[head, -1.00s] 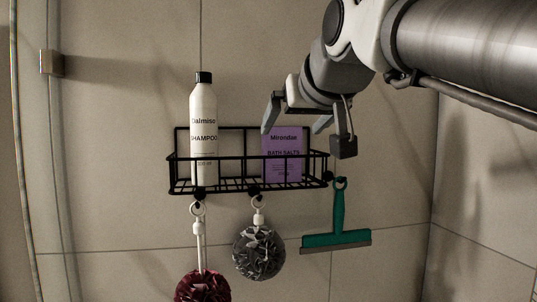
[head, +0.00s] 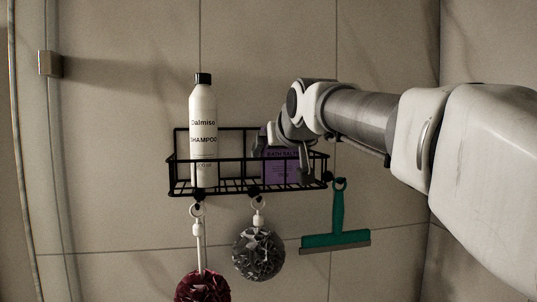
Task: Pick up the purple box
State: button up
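The purple box (head: 281,170), labelled bath salts, stands upright in the right half of the black wire basket (head: 235,189) on the tiled wall. My gripper (head: 281,163) is at the box, with one finger by its left side and the other by its right side. The fingers look spread about the box's width. Whether they touch it cannot be told. My gripper and wrist hide the upper part of the box.
A white shampoo bottle (head: 203,130) stands at the basket's left. A red pouf (head: 203,287), a grey pouf (head: 258,252) and a green squeegee (head: 337,220) hang below. The basket's front rails cross before the box. A glass edge (head: 30,150) is at far left.

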jog(key=c, duration=1.1)
jog(key=shift+c, duration=0.9)
jog(key=shift+r, duration=0.1)
